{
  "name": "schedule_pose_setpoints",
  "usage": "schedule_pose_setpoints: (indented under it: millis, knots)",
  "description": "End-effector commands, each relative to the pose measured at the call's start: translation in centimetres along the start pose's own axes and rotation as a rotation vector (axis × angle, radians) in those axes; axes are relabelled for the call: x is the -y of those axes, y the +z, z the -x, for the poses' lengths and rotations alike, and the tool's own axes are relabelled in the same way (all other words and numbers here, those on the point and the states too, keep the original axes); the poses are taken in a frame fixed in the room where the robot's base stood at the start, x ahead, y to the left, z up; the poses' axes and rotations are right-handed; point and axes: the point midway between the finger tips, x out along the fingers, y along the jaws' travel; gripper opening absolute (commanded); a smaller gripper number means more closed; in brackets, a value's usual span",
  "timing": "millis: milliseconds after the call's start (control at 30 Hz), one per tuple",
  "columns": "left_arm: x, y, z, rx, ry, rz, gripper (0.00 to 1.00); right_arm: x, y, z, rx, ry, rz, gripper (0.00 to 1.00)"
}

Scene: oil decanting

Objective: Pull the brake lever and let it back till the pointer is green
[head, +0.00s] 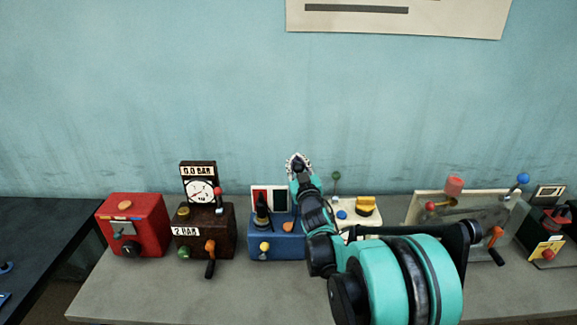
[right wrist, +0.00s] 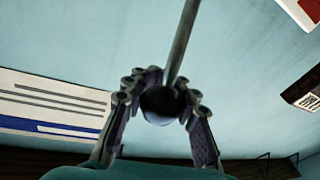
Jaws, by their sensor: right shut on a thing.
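My right gripper (head: 298,165) is above and behind the blue box (head: 275,246), with my teal arm coming in from the lower right. In the right wrist view my right gripper (right wrist: 160,92) is shut on a dark ball knob (right wrist: 158,108) at the end of a thin grey lever rod (right wrist: 182,42). The fingers sit on both sides of the knob. The lever's base is hidden by my arm in the head view. A red and white panel (head: 282,200) stands on the blue box; I cannot make out a pointer or green zone on it. My left gripper is not in view.
The table's front left is clear.

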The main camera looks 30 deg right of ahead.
Motion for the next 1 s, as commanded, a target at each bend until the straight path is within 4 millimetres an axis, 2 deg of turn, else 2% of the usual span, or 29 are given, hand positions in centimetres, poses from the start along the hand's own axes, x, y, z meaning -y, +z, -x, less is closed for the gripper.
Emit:
schedule_pose_setpoints:
  millis: [533, 1000]
  knots:
    - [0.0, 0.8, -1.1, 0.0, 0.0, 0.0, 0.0, 0.8, 1.4, 4.0, -0.003, -0.006, -0.001, 0.0]
    - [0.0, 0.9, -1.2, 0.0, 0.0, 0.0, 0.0, 1.1, 1.6, 4.6, -0.004, -0.007, -0.001, 0.0]
